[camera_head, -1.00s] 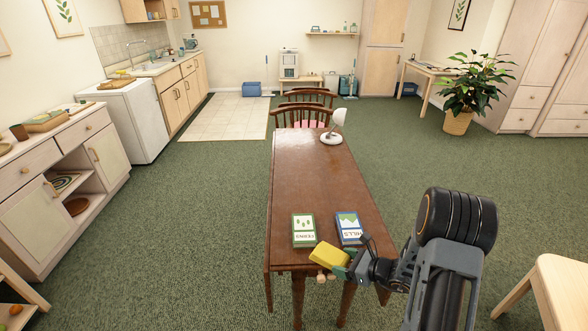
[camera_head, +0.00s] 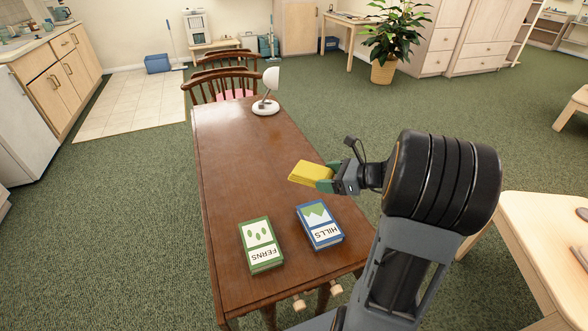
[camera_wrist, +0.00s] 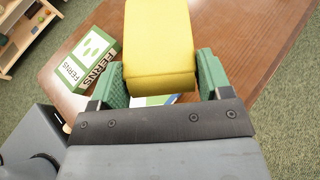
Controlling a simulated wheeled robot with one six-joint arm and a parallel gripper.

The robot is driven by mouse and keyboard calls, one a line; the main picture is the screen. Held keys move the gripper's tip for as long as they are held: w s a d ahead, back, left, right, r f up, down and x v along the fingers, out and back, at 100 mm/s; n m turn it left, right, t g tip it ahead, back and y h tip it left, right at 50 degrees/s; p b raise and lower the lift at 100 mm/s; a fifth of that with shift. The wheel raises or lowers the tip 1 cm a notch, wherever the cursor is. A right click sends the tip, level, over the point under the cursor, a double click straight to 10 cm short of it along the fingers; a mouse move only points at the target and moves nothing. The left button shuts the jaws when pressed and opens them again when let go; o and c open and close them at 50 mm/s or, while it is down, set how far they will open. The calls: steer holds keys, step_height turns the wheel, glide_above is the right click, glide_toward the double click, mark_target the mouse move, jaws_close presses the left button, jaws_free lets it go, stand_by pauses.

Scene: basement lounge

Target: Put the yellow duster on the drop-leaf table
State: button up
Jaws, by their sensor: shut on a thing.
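The yellow duster (camera_head: 310,172) is held in my gripper (camera_head: 326,178), above the right side of the drop-leaf table (camera_head: 235,160). In the wrist view the duster (camera_wrist: 159,45) sits between the two green fingers of my gripper (camera_wrist: 158,80), which are shut on it. The dark brown table top (camera_wrist: 225,25) shows behind and below it. I cannot tell the exact height of the duster over the table.
A green FERNS book (camera_head: 261,245) and a blue HILLS book (camera_head: 320,225) lie on the table's near end. A white lamp (camera_head: 267,95) stands at its far end, by wooden chairs (camera_head: 222,87). The table's middle is clear. A pale table (camera_head: 540,235) stands at right.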

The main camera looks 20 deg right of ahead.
steer(key=w+f, duration=0.2)
steer(key=w, duration=0.1)
steer(key=w+d+f+b, duration=0.1)
steer(key=w+f, duration=0.2)
steer(key=w, duration=0.1)
steer(key=w+f, duration=0.3)
steer(key=shift+w+d+f, duration=0.1)
steer(key=shift+w+d, duration=0.15)
steer(key=shift+d, duration=0.05)
steer(key=shift+w+f+b, duration=0.25)
steer(key=shift+f+b, duration=0.05)
steer(key=shift+f, duration=0.2)
steer(key=shift+d+f, duration=0.1)
steer(key=shift+f, duration=1.2)
steer(key=shift+f+b, duration=0.15)
steer(key=shift+b, duration=0.2)
steer(key=o, duration=0.9)
